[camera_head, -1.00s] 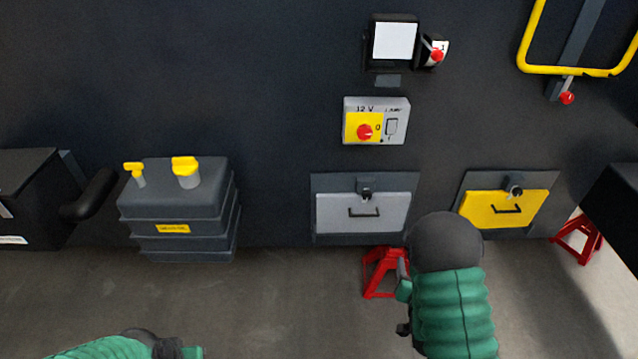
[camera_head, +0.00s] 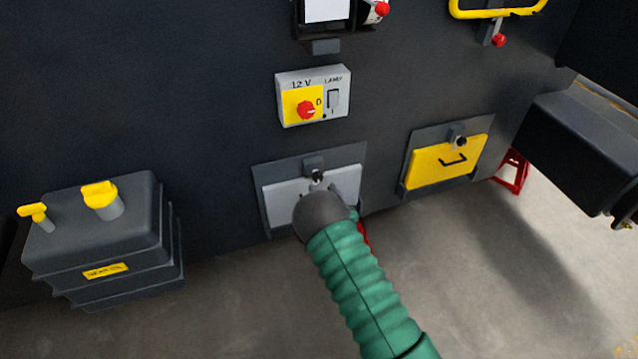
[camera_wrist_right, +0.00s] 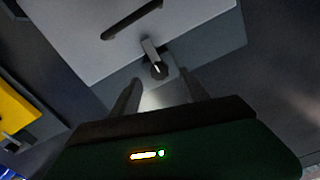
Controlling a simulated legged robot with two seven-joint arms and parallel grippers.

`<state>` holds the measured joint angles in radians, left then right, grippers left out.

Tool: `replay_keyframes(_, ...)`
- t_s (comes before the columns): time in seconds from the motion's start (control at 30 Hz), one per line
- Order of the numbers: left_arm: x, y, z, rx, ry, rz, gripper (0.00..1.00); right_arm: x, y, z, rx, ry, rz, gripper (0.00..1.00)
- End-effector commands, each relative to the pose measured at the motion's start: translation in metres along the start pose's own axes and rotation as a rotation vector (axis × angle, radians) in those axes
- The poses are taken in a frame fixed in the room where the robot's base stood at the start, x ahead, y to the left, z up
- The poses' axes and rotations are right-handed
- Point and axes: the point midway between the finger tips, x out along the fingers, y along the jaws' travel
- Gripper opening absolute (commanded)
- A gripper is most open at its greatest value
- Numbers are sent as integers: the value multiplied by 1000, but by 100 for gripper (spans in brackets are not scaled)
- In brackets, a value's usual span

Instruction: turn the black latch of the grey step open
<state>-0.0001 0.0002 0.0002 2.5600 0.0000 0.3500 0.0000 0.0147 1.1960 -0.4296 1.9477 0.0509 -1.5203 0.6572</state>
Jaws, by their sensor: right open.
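The grey step (camera_head: 281,201) is a light panel in a dark frame low on the chassis wall, partly hidden by my right arm. Its black latch (camera_head: 315,172) sits at the panel's top middle. In the right wrist view the latch (camera_wrist_right: 158,71) is a round black knob with a short grey bar lying over the edge of the grey step (camera_wrist_right: 195,28). My right gripper (camera_wrist_right: 160,88) is open and empty, its two fingers on either side of the latch's line and apparently short of it. In the head view its fingers are mostly hidden by the arm. My left gripper is out of view.
A yellow step (camera_head: 440,165) with its own latch is to the right. A 12 V switch box (camera_head: 313,96) sits above. A dark tank with yellow caps (camera_head: 95,225) stands at the left. A black box (camera_head: 585,140) juts out at the right.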

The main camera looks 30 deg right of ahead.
Motion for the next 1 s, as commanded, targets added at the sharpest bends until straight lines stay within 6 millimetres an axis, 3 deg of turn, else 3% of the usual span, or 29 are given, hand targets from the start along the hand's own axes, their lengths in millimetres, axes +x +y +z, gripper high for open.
replay_keyframes(0.2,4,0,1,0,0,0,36,37,1,1,0,1,0,53)
replay_keyframes(0.53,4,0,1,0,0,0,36,44,1,0,0,-1,1,53)
replay_keyframes(0.93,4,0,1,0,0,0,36,44,1,0,1,-1,1,2)
replay_keyframes(1.0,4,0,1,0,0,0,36,44,1,0,1,-1,1,0)
